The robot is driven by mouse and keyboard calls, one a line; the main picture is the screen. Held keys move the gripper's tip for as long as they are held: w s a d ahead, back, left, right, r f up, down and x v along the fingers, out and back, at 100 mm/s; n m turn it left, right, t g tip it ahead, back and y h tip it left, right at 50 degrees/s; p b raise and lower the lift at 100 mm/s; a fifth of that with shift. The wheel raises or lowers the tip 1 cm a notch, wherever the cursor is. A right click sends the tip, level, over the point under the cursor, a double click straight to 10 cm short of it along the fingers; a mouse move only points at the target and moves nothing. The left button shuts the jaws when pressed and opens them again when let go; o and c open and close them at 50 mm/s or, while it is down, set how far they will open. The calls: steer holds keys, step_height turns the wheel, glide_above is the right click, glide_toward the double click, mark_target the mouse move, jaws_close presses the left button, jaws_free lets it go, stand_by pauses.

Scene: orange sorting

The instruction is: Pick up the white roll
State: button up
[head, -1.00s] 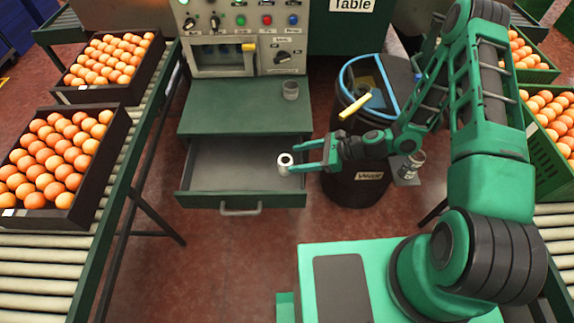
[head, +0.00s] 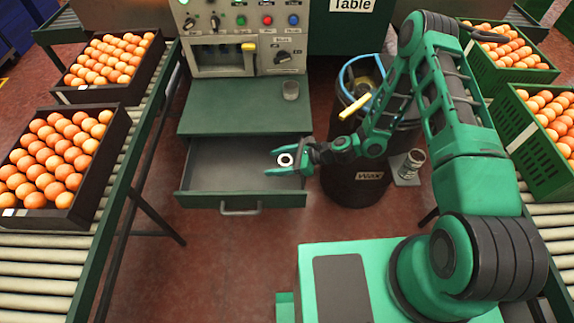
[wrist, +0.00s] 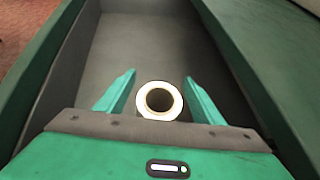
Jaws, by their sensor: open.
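The white roll (head: 286,160) stands in the right part of the open drawer (head: 222,182), its round hole facing up. In the wrist view the roll (wrist: 160,98) shows as a white ring between the two green fingers, with a gap on each side. My gripper (head: 276,161) is open, its fingers on either side of the roll in the head view. In the wrist view my gripper (wrist: 157,82) has its fingertips reaching slightly past the roll.
A black wax barrel (head: 355,188) stands just right of the drawer. A tin (head: 412,162) sits beside it. Orange crates (head: 75,190) stand on conveyors at both sides.

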steer(key=c, duration=1.1)
steer(key=shift+r, duration=0.1)
steer(key=shift+c, duration=0.2)
